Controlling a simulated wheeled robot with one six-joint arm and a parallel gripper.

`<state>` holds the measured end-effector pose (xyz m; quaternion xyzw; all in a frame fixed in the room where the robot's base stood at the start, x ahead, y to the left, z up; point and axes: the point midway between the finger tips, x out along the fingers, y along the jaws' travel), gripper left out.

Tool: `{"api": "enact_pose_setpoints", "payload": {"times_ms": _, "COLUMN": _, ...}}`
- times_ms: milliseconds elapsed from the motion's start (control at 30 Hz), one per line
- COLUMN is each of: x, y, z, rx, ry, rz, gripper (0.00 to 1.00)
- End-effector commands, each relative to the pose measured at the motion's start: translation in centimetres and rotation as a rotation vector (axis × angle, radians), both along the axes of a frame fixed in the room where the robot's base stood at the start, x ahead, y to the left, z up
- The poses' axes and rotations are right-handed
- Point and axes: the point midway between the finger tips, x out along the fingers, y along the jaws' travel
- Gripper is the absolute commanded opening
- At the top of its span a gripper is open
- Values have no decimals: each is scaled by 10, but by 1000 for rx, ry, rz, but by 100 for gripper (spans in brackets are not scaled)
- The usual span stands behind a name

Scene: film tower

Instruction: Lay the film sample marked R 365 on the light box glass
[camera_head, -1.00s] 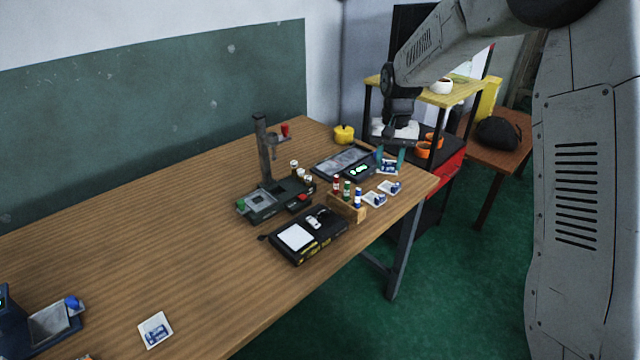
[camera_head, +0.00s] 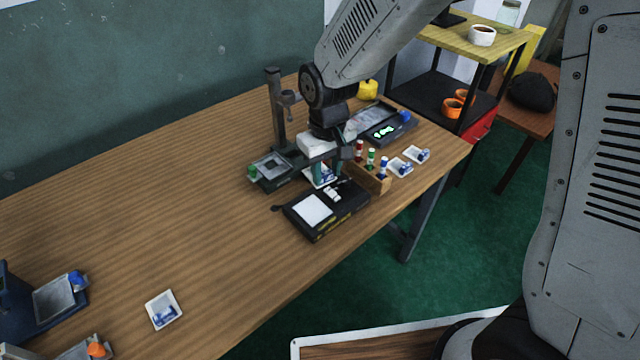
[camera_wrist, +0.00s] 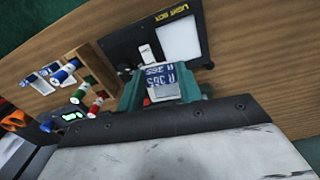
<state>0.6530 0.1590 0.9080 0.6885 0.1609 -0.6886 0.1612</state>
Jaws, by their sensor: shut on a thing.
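The film sample marked R 365 (camera_wrist: 163,82) is a small white tile with a blue label, held between my teal fingertips in the wrist view. In the head view a sliver of the sample (camera_head: 322,177) shows under my gripper (camera_head: 325,172). My gripper is shut on it and points down just behind the light box. The light box (camera_head: 325,222) is a flat black case with a lit white glass (camera_head: 312,209) at its left. In the wrist view the glass (camera_wrist: 179,42) is bare, and the sample is apart from it.
A wooden rack (camera_head: 372,179) with red, green and blue vials stands right of the light box. Two other samples (camera_head: 400,167) lie beyond it. A column stand (camera_head: 277,110) is behind my gripper. The table in front and left is mostly clear.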

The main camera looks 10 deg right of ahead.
Motion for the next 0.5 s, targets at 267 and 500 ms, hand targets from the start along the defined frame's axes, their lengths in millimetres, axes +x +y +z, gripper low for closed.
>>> {"api": "enact_pose_setpoints", "payload": {"times_ms": 267, "x": -39, "y": 19, "z": -12, "rx": 0, "ry": 0, "rz": 137, "gripper": 10}}
{"api": "enact_pose_setpoints", "payload": {"times_ms": 500, "x": -39, "y": 18, "z": -30, "rx": -1, "ry": 3, "rz": 136, "gripper": 10}}
